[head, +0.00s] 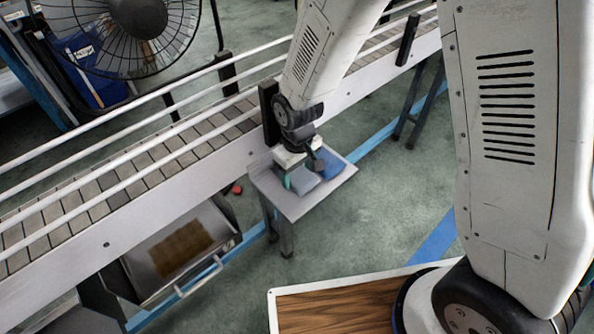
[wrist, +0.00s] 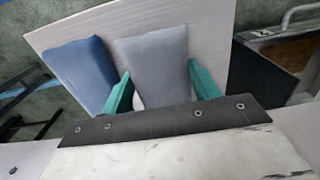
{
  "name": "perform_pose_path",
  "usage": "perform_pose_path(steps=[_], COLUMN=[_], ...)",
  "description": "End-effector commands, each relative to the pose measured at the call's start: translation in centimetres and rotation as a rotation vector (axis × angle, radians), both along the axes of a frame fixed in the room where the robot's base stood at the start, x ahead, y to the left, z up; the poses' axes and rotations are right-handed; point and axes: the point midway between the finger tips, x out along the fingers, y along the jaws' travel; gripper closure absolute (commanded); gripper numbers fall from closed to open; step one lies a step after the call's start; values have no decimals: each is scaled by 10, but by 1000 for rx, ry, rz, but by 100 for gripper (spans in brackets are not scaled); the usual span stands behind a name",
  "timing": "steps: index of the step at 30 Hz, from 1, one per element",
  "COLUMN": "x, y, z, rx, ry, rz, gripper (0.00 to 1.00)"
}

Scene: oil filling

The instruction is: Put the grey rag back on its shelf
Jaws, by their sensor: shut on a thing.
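My gripper (wrist: 160,95) has green fingers, one on each side of the grey rag (wrist: 158,62), and is shut on it. In the head view the grey rag (head: 303,180) shows just under my gripper (head: 298,178), over the small grey shelf (head: 292,210) beside the conveyor. In the wrist view the shelf (wrist: 210,25) spreads behind the rag. I cannot tell whether the rag touches the shelf surface.
A blue rag (head: 328,163) lies on the shelf close beside the grey one; it also shows in the wrist view (wrist: 78,70). The conveyor (head: 130,185) with white rails runs behind the shelf. An open drawer (head: 190,250) sits at lower left. A fan (head: 125,35) stands beyond.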

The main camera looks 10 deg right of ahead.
Motion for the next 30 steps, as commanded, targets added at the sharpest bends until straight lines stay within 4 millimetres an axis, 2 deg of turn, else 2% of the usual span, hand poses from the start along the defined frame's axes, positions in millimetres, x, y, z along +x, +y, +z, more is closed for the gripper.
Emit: perform_pose_path(steps=[8,9,20,23,30], x=[0,0,0,1,1], y=[0,0,0,0,1], z=[-4,-3,1,13,65], rx=[-1,0,1,2,3], ry=[1,0,-1,-2,-6], rz=[0,0,0,0,0], gripper=[60,30,30,30,30])
